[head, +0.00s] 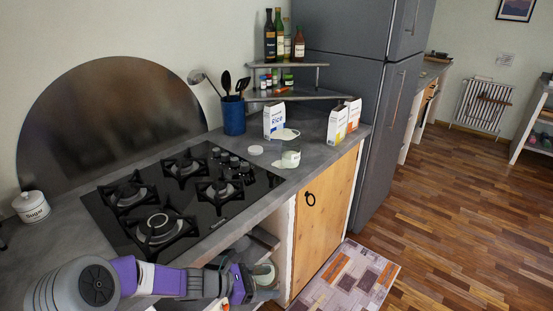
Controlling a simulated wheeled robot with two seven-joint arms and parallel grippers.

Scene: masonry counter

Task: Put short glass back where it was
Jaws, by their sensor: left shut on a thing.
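The short glass (264,273) is small, clear and slightly greenish. It is at the end of my left gripper (266,284), which is shut on it. The gripper is low at the front of the counter, below the worktop edge, by an open space under the hob. Part of the glass is hidden by the gripper. My right gripper is not in view.
A black gas hob (210,208) fills the middle of the grey counter. Cartons (274,121) and a blue utensil holder (234,116) stand farther back. A wooden door (325,215) is right of my gripper.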

